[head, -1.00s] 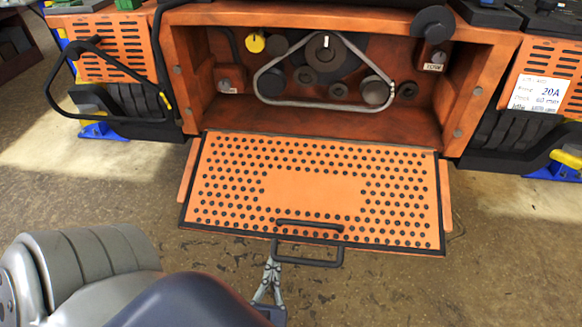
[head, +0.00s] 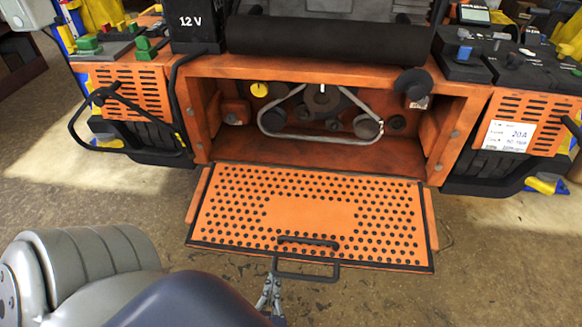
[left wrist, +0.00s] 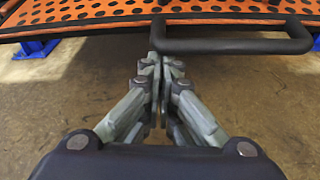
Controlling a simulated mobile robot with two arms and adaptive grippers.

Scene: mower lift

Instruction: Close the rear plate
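The rear plate (head: 310,215) is an orange perforated panel with dark edges. It hangs open below the machine's rear opening, sloping down towards me. A dark bar handle (head: 306,275) is at its front edge and also shows in the left wrist view (left wrist: 235,46). A second dark bar (head: 308,241) lies on the plate just behind it. My left gripper (head: 270,283) is at the handle's left corner. In the left wrist view its fingers (left wrist: 165,62) are closed together at the handle's left leg, which partly hides the contact. My right gripper is not in view.
The open orange compartment (head: 230,155) shows a belt (head: 268,103) and pulleys. A black roller (head: 330,40) sits above it. Bare floor lies around the plate.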

